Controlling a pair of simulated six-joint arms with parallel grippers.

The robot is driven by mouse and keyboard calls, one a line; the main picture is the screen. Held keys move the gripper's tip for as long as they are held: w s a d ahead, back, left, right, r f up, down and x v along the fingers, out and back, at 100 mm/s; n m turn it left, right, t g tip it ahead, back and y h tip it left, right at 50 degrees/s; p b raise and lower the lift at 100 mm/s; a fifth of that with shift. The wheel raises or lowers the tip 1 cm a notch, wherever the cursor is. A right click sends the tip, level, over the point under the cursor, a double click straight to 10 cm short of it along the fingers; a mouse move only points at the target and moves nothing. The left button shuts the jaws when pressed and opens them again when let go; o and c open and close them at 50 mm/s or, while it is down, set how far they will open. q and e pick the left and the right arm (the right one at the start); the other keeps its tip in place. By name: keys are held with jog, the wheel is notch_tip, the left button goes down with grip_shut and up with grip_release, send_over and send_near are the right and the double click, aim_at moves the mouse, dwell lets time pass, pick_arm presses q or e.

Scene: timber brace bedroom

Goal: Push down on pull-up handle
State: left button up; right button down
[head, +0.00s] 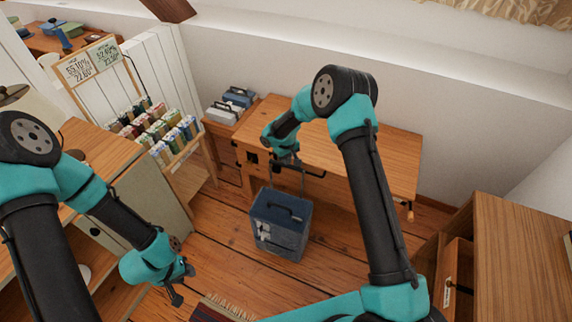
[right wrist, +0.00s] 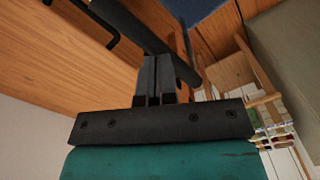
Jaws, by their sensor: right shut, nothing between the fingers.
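A dark blue case (head: 280,222) stands upright on the floor in front of the wooden table. Its black pull-up handle (head: 303,184) is raised above its top. My right gripper (head: 288,162) is at the top bar of the handle, above the case. In the right wrist view, the shut fingers (right wrist: 155,66) point at the black handle bar (right wrist: 134,24), close to or touching it; I cannot tell which. A corner of the blue case (right wrist: 195,8) shows beyond. My left gripper (head: 178,290) hangs low at the left, away from the case; its finger opening is unclear.
The wooden table (head: 390,150) stands right behind the case. A rack of colourful packets (head: 150,130) and a cabinet (head: 150,190) are on the left. A wooden cabinet with an open drawer (head: 455,285) is at right. Bare floor lies around the case.

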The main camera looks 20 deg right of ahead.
jog(key=shift+f, duration=0.55)
jog(key=shift+r, duration=0.1)
dwell(0.8)
notch_tip(320, 180, up, 8)
dwell(1.2)
dwell(0.3)
jog(key=s+d+f+m+y, duration=0.1)
jog(key=s+f, duration=0.4)
jog(key=s, duration=1.2)
jog(key=s+d+f+m+y, duration=0.1)
jog(key=s+f+m, duration=0.3)
jog(key=s, duration=1.3)
jog(key=shift+s+d+f+m+t+y, duration=0.2)
jog(key=shift+s+f+m+t+y, duration=0.15)
jog(key=shift+f+y, duration=0.55)
